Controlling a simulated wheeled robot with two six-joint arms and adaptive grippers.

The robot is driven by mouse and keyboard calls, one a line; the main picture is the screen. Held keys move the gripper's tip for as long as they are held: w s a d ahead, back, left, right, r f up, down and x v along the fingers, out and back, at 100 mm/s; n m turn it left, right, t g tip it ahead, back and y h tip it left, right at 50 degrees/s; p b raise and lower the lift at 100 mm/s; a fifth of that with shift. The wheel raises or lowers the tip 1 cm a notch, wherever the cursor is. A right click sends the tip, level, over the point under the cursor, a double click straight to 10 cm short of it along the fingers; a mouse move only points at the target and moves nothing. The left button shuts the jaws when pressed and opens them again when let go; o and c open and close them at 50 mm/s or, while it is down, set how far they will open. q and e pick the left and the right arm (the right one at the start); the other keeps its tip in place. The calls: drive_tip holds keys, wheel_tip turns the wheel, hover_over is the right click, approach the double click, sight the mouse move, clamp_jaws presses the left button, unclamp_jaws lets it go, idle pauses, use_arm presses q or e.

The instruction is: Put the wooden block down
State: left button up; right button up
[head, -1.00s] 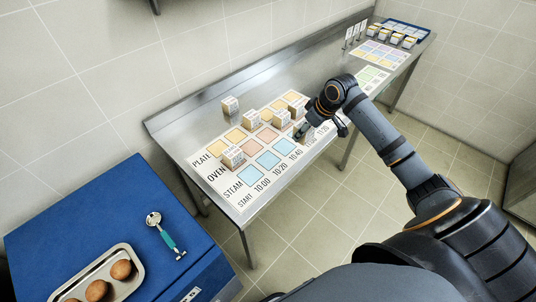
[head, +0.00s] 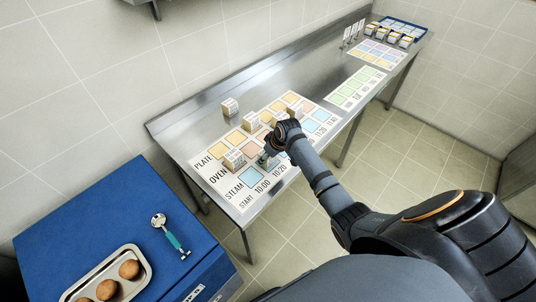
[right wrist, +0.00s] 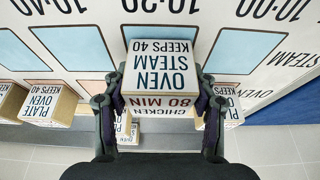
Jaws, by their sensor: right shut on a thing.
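The wooden block (right wrist: 160,62) is held between the fingers of my right gripper (right wrist: 160,98) in the right wrist view. Its top reads "OVEN STEAM KEEPS 40" and its side "CHICKEN 80 MIN". It overlaps a blue STEAM-row cell (right wrist: 146,33) of the printed board below the 10:20 label; I cannot tell whether it touches the board. In the head view my right gripper (head: 266,157) is low over the board (head: 221,183), around the 10:20 column, and its wrist mostly hides the block. My left gripper is not in view.
Other labelled blocks stand on the board: one at the left (head: 234,160), one in the middle (head: 251,122), one farther right (head: 294,108). Another (head: 230,107) stands on bare steel behind.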

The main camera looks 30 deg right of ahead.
drive_tip(key=shift+f, duration=0.15)
drive_tip(key=o, duration=1.3)
drive_tip(key=shift+c, duration=0.2)
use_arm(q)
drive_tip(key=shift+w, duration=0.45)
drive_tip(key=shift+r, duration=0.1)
use_arm(e)
drive_tip(key=shift+s+d+r, duration=0.1)
drive_tip(key=shift+d+r, duration=0.1)
drive_tip(key=shift+r, duration=0.25)
use_arm(q)
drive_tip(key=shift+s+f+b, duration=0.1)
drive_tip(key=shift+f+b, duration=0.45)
drive_tip(key=shift+b, duration=0.05)
use_arm(e)
drive_tip(key=v, duration=1.1)
drive_tip(key=shift+s, duration=0.1)
